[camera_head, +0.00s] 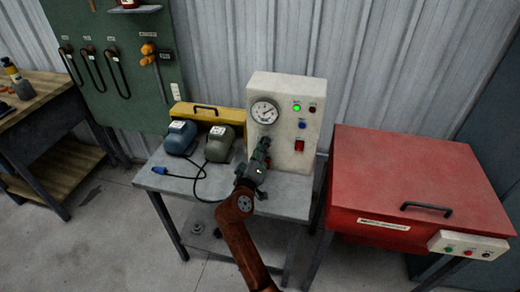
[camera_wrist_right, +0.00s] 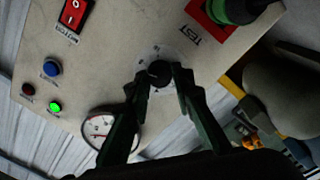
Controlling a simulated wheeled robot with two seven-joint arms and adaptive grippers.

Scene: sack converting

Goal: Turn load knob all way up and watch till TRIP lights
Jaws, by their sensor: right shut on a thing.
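The cream test box (camera_head: 285,85) stands on the grey bench. My right gripper (camera_head: 262,148) is at its front face. In the right wrist view its fingers are shut on the small black load knob (camera_wrist_right: 159,72), one on each side. The knob's pointer and scale are mostly hidden. The round gauge (camera_head: 265,111) is above the gripper; its reading is too small to tell. A green lamp (camera_head: 297,107) is lit. The red lamp (camera_head: 312,107) beside it looks dark; its label is not readable. My left gripper is not in view.
A blue button (camera_head: 302,124) and red rocker switch (camera_head: 299,146) sit on the panel's right. A blue motor (camera_head: 181,137) and a grey-green motor (camera_head: 219,144) with a cable stand left of the box. A red cabinet (camera_head: 420,175) stands at the right.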

